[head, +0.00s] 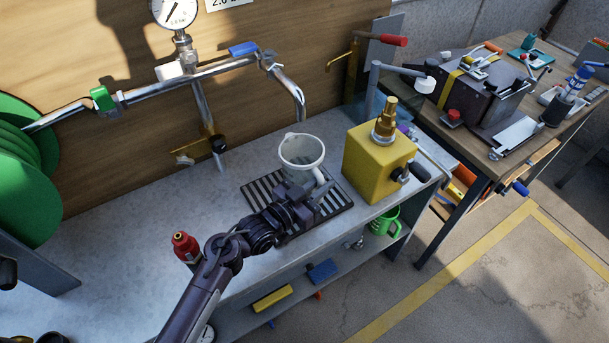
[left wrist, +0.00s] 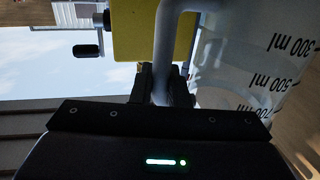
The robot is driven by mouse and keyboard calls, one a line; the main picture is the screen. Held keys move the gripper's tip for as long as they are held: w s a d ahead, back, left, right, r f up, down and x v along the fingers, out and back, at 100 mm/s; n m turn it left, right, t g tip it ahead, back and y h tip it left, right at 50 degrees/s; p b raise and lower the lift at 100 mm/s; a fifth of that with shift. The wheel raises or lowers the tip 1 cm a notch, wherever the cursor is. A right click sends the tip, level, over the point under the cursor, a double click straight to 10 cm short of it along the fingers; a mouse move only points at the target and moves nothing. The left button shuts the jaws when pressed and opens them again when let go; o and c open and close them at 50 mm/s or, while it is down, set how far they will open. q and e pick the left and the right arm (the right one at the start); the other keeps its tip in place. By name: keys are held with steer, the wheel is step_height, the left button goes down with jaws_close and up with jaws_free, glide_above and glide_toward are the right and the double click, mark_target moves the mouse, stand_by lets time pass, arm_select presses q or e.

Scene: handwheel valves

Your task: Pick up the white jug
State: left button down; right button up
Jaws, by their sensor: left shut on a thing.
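The white jug (head: 301,151) stands upright, or nearly so, over the black slotted grate on the bench in the head view; I cannot tell whether its base touches the grate. My left gripper (head: 318,193) reaches it from the front and is shut on its handle. In the left wrist view the handle (left wrist: 163,55) runs down between the two fingers of the left gripper (left wrist: 162,87). The jug's wall (left wrist: 250,65) with ml marks fills the right side there. The gripper hides the jug's lower part in the head view. My right gripper is not in view.
A yellow box (head: 377,163) with a brass fitting and black handle stands close right of the jug. A pipe spout (head: 298,105) hangs just behind it. The slotted grate (head: 337,207) lies below. Bare bench lies left.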

arm_select(q)
steer(key=shift+r+b, duration=0.5)
steer(key=shift+r, duration=4.65)
steer(key=shift+a+f, duration=0.1)
